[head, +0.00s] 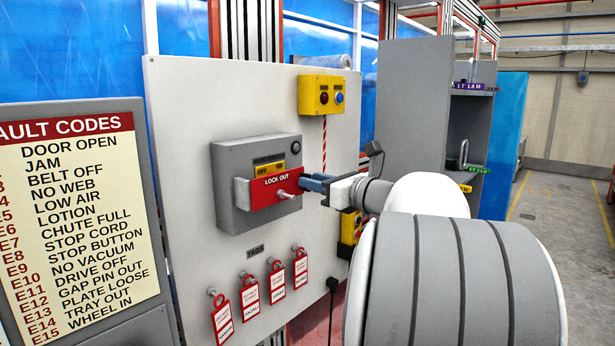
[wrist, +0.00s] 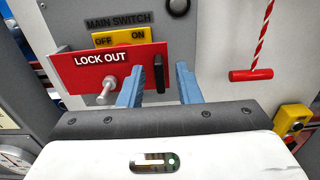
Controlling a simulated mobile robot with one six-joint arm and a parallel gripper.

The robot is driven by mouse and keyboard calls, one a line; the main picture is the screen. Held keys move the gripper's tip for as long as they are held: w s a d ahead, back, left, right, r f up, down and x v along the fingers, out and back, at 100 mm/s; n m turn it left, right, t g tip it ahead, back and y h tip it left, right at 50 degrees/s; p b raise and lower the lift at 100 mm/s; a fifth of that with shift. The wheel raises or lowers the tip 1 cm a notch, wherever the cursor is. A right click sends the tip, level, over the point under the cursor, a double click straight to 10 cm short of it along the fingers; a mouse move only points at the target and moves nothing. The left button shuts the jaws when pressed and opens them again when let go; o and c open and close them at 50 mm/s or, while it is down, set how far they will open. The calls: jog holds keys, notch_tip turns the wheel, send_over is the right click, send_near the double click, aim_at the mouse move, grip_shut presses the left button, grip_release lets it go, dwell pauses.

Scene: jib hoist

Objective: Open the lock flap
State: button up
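The red lock flap (head: 270,191), marked LOCK OUT, lies across the front of the grey main switch box (head: 230,160), below the yellow OFF/ON plate (head: 270,169). In the wrist view the flap (wrist: 85,74) has a silver pin (wrist: 107,90) sticking out and an upright black handle (wrist: 159,73) near its right end. My gripper (wrist: 160,68) is open, its blue fingers on either side of the black handle, with gaps showing. In the head view my gripper (head: 312,183) is at the flap's right end, and the handle is hidden there.
A yellow button box (head: 321,96) is above right, with a red-and-white cord hanging to a red pull handle (wrist: 251,75) right of my gripper. Several red tags (head: 250,287) hang below the switch box. A fault codes board (head: 75,200) stands left.

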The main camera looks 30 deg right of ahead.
jog(key=shift+w+a, duration=0.2)
jog(key=shift+w, duration=0.35)
grip_shut()
